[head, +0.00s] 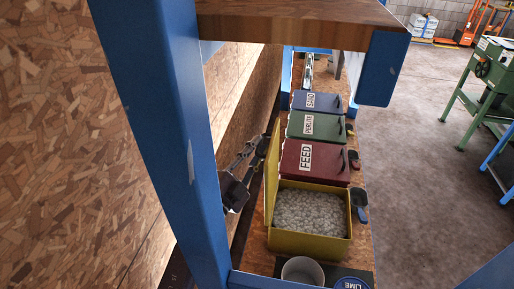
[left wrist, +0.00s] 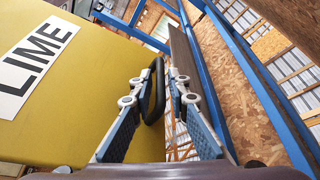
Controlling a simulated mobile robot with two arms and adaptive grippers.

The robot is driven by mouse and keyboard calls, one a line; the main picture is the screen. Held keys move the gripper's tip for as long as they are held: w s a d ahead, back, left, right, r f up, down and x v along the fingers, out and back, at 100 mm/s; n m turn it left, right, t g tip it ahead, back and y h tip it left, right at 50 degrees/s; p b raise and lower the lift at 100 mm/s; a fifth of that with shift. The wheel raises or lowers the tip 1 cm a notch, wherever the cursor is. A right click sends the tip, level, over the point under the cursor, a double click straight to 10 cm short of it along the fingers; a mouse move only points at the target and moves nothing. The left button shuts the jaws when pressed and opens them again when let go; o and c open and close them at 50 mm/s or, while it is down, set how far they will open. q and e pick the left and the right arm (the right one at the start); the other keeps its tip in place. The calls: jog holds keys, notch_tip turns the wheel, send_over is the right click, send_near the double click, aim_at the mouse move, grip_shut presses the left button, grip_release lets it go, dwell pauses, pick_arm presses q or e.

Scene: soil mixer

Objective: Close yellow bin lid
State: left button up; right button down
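The yellow bin (head: 308,244) stands open in the head view, filled with pale grey lumps. Its yellow lid (head: 271,178) stands raised on the bin's left side, seen nearly edge-on. In the left wrist view the lid (left wrist: 75,110) fills the left side, with a white LIME label (left wrist: 32,62) and a black handle (left wrist: 154,92). My left gripper (head: 262,147) is on the outer, left side of the lid. In the left wrist view its fingers (left wrist: 160,76) are apart, with the handle between them, close to the left finger. My right gripper is not in view.
Red FEED (head: 314,164), green PERLITE (head: 316,126) and blue SAND (head: 317,102) bins stand shut behind the yellow one. A grey bucket (head: 303,271) is in front. A blue post (head: 165,130) and wooden shelf (head: 290,22) frame the left arm's narrow space beside the wall.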

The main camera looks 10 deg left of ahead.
pick_arm(q)
jog(key=shift+c, duration=0.5)
grip_shut()
jog(key=shift+d+r+m+p, duration=0.25)
jog(key=shift+d+p, duration=0.2)
jog(key=shift+p, duration=0.2)
jog(key=shift+d+r+m+p, duration=0.1)
jog(key=shift+d+m+p, duration=0.15)
jog(key=shift+d+p, duration=0.25)
jog(key=shift+d+f+m+g+p, duration=0.15)
jog(key=shift+d+m+g+p, duration=0.15)
jog(key=shift+d+g+p, duration=0.15)
jog(key=shift+o, duration=0.5)
grip_release()
jog(key=shift+s+f, duration=0.1)
